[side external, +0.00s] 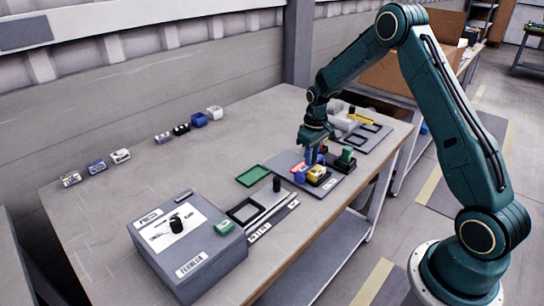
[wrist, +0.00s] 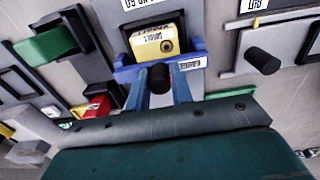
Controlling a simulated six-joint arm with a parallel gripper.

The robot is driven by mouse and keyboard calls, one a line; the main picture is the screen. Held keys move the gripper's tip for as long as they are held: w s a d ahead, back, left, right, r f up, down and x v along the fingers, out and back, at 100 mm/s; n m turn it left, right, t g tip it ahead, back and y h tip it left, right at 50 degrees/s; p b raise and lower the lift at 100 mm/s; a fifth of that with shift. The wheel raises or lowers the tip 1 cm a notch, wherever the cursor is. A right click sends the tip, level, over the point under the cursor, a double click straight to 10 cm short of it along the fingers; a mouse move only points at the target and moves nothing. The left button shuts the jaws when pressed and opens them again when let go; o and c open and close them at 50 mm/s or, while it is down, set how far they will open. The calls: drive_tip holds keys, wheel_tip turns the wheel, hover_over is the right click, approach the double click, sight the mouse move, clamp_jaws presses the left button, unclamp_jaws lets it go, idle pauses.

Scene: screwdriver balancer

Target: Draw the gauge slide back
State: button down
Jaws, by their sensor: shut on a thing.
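In the wrist view a blue slide (wrist: 128,73) with a small upside-down label crosses the front of a dark holder. A yellow block (wrist: 157,42) sits in that holder, just beyond the slide. A black knob (wrist: 160,77) stands at the slide's middle. My gripper (wrist: 160,90) has its blue fingers shut on this knob, one finger on each side. In the side view my gripper (side external: 312,160) points down over the dark plate, beside the yellow block (side external: 317,172). There it hides the knob and much of the slide.
A green block (side external: 346,158) stands close to the right of my gripper. A second black knob (side external: 277,183) rises from a grey slide by an empty frame. A large grey box (side external: 188,245) occupies the front left. The table's middle left is clear.

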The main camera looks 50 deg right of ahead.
drive_tip(key=shift+s+d+f, duration=0.1)
drive_tip(key=shift+s+f, duration=0.2)
drive_tip(key=shift+f, duration=0.3)
drive_tip(key=shift+w, duration=5.35)
drive_tip(key=c, duration=1.2)
unclamp_jaws()
drive_tip(key=shift+o, duration=0.2)
drive_tip(key=shift+w+a, duration=0.1)
drive_tip(key=shift+a, duration=0.25)
drive_tip(key=shift+r, duration=0.15)
wheel_tip(320, 180, up, 7)
drive_tip(key=shift+d, duration=0.25)
